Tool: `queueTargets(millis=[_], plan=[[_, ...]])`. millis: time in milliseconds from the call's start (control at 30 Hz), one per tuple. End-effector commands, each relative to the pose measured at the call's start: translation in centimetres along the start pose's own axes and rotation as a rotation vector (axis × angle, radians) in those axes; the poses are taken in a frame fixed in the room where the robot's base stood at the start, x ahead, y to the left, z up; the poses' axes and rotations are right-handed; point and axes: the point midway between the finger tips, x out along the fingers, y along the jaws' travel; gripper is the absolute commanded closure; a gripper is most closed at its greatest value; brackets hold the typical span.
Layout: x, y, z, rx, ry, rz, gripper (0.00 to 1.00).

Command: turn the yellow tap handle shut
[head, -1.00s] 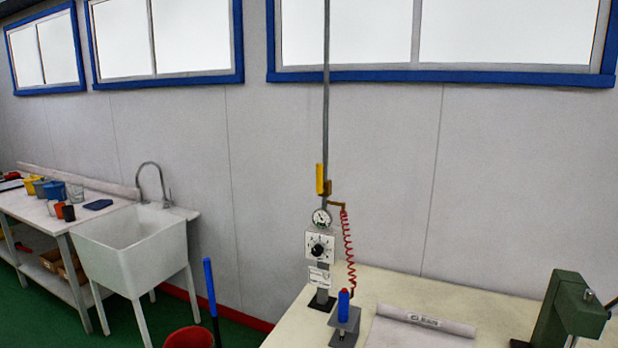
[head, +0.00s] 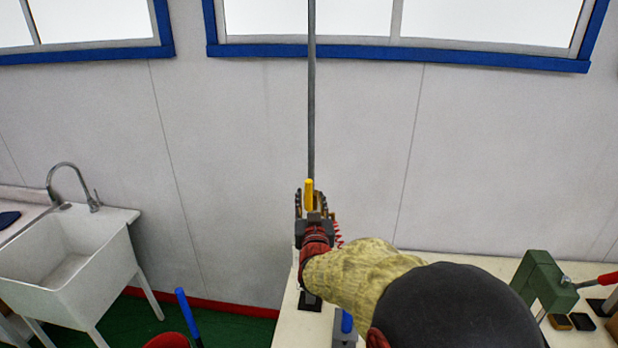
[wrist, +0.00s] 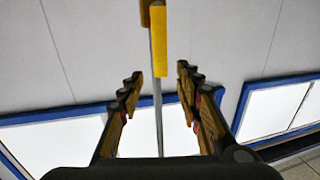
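The yellow tap handle (head: 309,194) stands upright, in line with the grey vertical pipe (head: 311,110). In the wrist view the handle (wrist: 159,40) hangs down from the top edge, beside the thin pipe. A smaller yellow part shows to its left, and the rest of the tap is out of that view. My gripper (wrist: 160,76) is open, one finger on each side of the handle's line. The handle's lower end reaches about level with the fingertips, with a gap on both sides. In the head view my gripper (head: 311,200) covers the tap body and gauge.
My arm hides much of the cream bench (head: 450,264). A red coiled hose (head: 338,236) hangs just right of my gripper. A blue-handled tool (head: 346,322) stands below, and a green press (head: 543,285) stands at the right. A white sink (head: 70,262) is at the left.

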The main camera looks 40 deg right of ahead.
Motion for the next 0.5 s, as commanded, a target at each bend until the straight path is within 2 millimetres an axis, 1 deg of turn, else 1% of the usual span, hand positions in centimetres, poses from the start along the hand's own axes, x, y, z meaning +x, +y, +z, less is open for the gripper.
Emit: queueTargets(millis=[167,400,500], plan=[[1.9,0.0,0.1,-0.001,0.001,0.001,0.65],[5.4,0.0,0.0,0.0,0.001,0.0,0.65],[6.4,0.0,0.0,0.0,0.002,0.0,0.65]])
